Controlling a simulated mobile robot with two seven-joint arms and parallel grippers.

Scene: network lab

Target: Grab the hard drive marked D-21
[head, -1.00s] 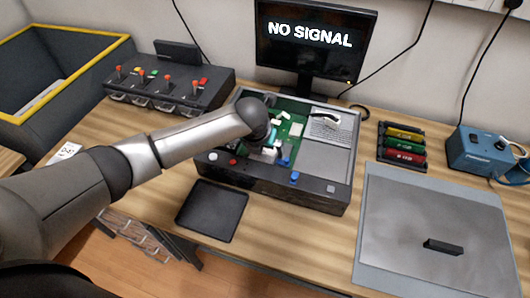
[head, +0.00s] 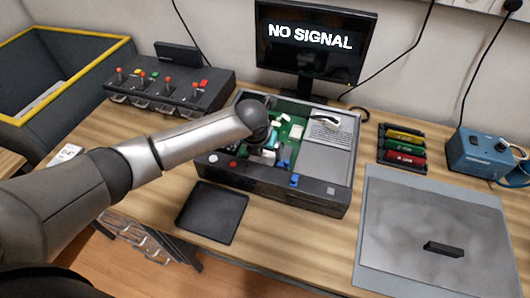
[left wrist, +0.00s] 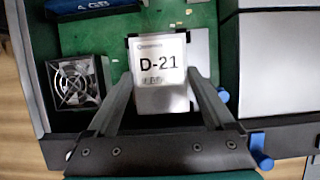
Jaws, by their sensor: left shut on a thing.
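The hard drive marked D-21 (left wrist: 162,75) is a pale grey block with a black-lettered white label, in the left wrist view. It is inside the open computer case (head: 322,198) on the workbench. My left gripper (left wrist: 163,88) has one finger along each side of the drive and is shut on it. In the head view the left gripper (head: 268,145) reaches down into the left part of the case, and my arm partly hides the drive there. My right gripper is not in view.
A fan (left wrist: 75,82) and a blue module (left wrist: 85,5) are close to the drive. Blue latches (left wrist: 261,152) stand near the case wall. A black tray (head: 212,212) lies in front, a grey mat (head: 400,215) at right. A monitor (head: 312,45) stands behind.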

